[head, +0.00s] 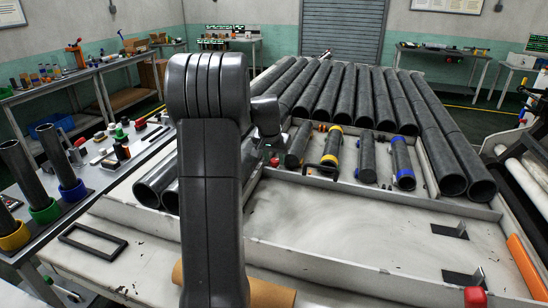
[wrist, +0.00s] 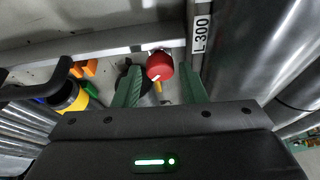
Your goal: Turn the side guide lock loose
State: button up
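A red knob (wrist: 160,66) with a small white mark, apparently the side guide lock, sits beside a pale metal rail in the wrist view. My gripper (wrist: 159,80) has two green fingers, spread apart and open. The knob shows between and just beyond the fingertips; I cannot tell whether either finger touches it. A label reading L 300 (wrist: 201,34) is on a bar to its right. In the head view my arm hides most of the gripper area; a small red spot (head: 274,161) beside the arm may be the same knob.
Dark tubes (head: 345,90) lie in a row at the back. Short cores with blue and yellow bands (head: 402,162) lie near the tray (head: 330,222), whose floor is clear. Another red knob (head: 475,297) is at front right. A black-and-yellow piece (wrist: 68,97) is left of my gripper.

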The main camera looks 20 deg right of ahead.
jog(key=shift+w+f, duration=0.15)
jog(key=shift+f, duration=0.2)
jog(key=c, duration=0.7)
jog(key=shift+d+n+t+y, duration=0.15)
jog(key=shift+n+t+y, duration=0.25)
jog(key=shift+n, duration=1.1)
jog(key=o, duration=0.7)
jog(key=shift+r, duration=0.1)
jog(key=b+v, duration=0.1)
jog(key=v, duration=1.2)
jog(key=shift+r, duration=0.4)
